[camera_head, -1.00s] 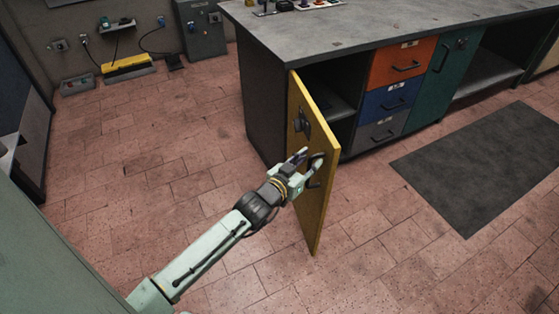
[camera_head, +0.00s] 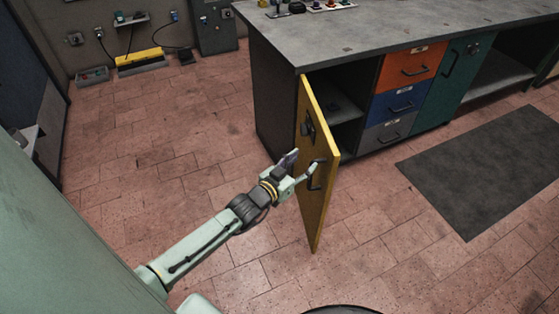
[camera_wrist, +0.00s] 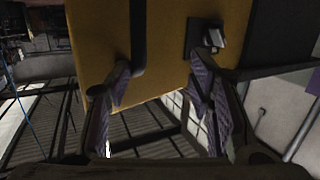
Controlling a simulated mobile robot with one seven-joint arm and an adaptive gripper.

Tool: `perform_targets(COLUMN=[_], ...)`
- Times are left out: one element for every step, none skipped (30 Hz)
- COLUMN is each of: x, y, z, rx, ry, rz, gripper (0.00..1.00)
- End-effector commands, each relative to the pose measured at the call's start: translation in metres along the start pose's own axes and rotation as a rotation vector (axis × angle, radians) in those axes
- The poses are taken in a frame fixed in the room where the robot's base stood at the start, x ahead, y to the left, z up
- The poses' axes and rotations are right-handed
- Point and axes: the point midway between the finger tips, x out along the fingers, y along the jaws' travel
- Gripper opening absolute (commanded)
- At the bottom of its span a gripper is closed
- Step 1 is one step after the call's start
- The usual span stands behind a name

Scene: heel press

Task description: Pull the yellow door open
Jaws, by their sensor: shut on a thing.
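The yellow door (camera_head: 318,205) stands swung out from the left end of the workbench cabinet, its interior partly exposed. Its dark bar handle (camera_head: 315,178) is near the free edge, and a dark latch fitting (camera_head: 307,124) sits higher up on the same face. My gripper (camera_head: 303,165) is at the handle and shut on it, though its fingers look some way apart. In the wrist view the yellow door panel (camera_wrist: 165,55) fills the top middle. The handle (camera_wrist: 138,40) shows beside the left finger there; the exact contact is hard to see.
The workbench (camera_head: 400,35) has orange, blue and grey drawers and a teal door (camera_head: 450,80) right of the opening. A dark mat (camera_head: 480,180) lies on the tiled floor. The floor left of the yellow door is clear. A yellow power strip (camera_head: 138,60) is by the wall.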

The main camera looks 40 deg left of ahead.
Motion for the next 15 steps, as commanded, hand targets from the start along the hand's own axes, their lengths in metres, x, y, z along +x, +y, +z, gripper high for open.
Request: perform_targets(x=[-0.004,-0.005,-0.006,-0.006,-0.007,-0.008,-0.009,-0.009,-0.010,-0.011,-0.012,-0.013,-0.015,-0.016,-0.018], y=[-0.011,-0.011,-0.011,-0.012,-0.013,-0.013,-0.014,-0.014,-0.014,-0.014,-0.015,-0.017,-0.018,-0.019,-0.021], z=[-0.001,0.000,0.000,0.000,0.001,0.001,0.001,0.001,0.001,0.001,0.002,0.003,0.003,0.003,0.004], rx=[0.003,0.003,0.003,0.003,0.004,0.004,0.005,0.005,0.005,0.005,0.006,0.005,0.006,0.005,0.006], ry=[-0.010,-0.010,-0.011,-0.012,-0.012,-0.012,-0.011,-0.011,-0.012,-0.012,-0.012,-0.010,-0.010,-0.010,-0.009], rz=[-0.018,-0.017,-0.017,-0.017,-0.018,-0.018,-0.017,-0.016,-0.015,-0.014,-0.014,-0.014,-0.013,-0.013,-0.013], gripper=[0.32,0.32,0.32,0.32,0.32,0.32,0.32,0.32,0.32,0.32,0.32,0.32,0.32,0.32,0.32])
